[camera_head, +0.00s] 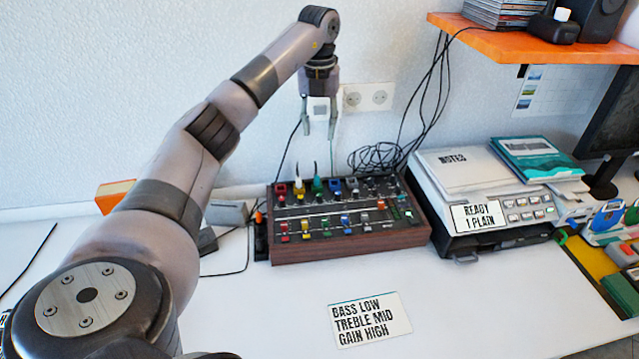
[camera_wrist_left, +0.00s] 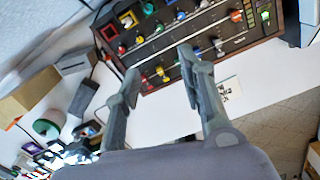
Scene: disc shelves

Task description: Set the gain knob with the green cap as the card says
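The mixer (camera_head: 350,250) is a dark panel in a wooden case with rows of coloured knobs and sliders. A green-capped knob (camera_head: 318,185) stands in its back row, between yellow and blue ones; a green cap also shows in the left wrist view (camera_wrist_left: 147,8). Another small green cap (camera_head: 326,223) is in the front row. The panel markings are too small to read. The white card (camera_head: 370,319) reads "BASS LOW, TREBLE MID, GAIN HIGH". My left gripper (camera_head: 319,128) is open and empty, pointing down above the mixer's back row, apart from the knobs. My right gripper is out of view.
Black cables (camera_head: 378,157) lie coiled behind the mixer. A grey machine (camera_head: 490,227) with a "READY 1 PLAIN" label stands close on its right. An orange shelf (camera_head: 540,45) overhangs the back right. The white table is clear in front, around the card.

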